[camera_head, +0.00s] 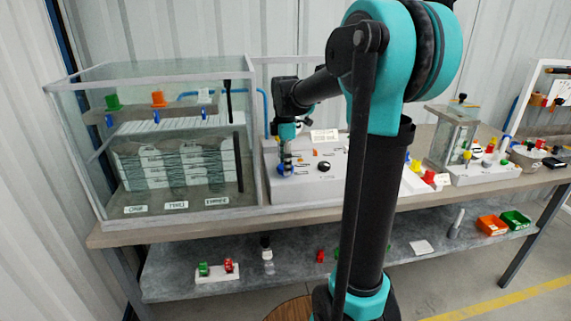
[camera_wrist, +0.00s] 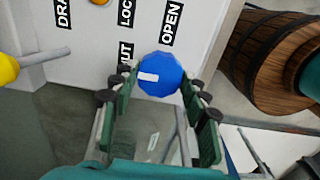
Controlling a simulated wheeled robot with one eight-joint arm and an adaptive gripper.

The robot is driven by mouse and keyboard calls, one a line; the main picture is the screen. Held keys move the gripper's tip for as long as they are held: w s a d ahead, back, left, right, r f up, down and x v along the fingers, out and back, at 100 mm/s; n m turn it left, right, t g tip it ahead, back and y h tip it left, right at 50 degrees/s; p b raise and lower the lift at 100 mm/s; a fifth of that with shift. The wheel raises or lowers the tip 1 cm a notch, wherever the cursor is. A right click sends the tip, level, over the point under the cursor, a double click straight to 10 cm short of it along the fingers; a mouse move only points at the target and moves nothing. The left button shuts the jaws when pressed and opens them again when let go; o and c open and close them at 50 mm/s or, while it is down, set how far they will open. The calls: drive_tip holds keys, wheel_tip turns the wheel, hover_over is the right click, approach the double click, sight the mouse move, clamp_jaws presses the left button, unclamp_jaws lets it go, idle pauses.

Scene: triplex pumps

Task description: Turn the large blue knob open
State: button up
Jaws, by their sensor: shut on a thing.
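The large blue knob (camera_wrist: 165,70) is on the white front panel (camera_wrist: 95,45) and has a white mark on the left part of its face in the wrist view. The OPEN label (camera_wrist: 172,24) is just above the knob, and a partly covered label ending in "UT" is to its left. In the wrist view my gripper (camera_wrist: 161,88) has one finger on each side of the knob and is shut on it. In the head view my gripper (camera_head: 286,155) reaches down at the left end of the white control box (camera_head: 318,187); the knob is mostly hidden there.
A glass tank (camera_head: 85,160) stands close to the left of my gripper. A yellow knob (camera_wrist: 8,69) on a grey rod is at the wrist view's left edge. A wooden barrel (camera_wrist: 265,60) is at its right. A lower shelf (camera_head: 180,265) holds small parts.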

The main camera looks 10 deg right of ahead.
drive_tip(key=shift+m, duration=0.4)
drive_tip(key=m, duration=0.3)
drive_tip(key=shift+m, duration=0.4)
drive_tip(key=m, duration=1.3)
drive_tip(key=shift+m, duration=0.3)
drive_tip(key=o, duration=1.2)
drive_tip(key=shift+c, duration=0.2)
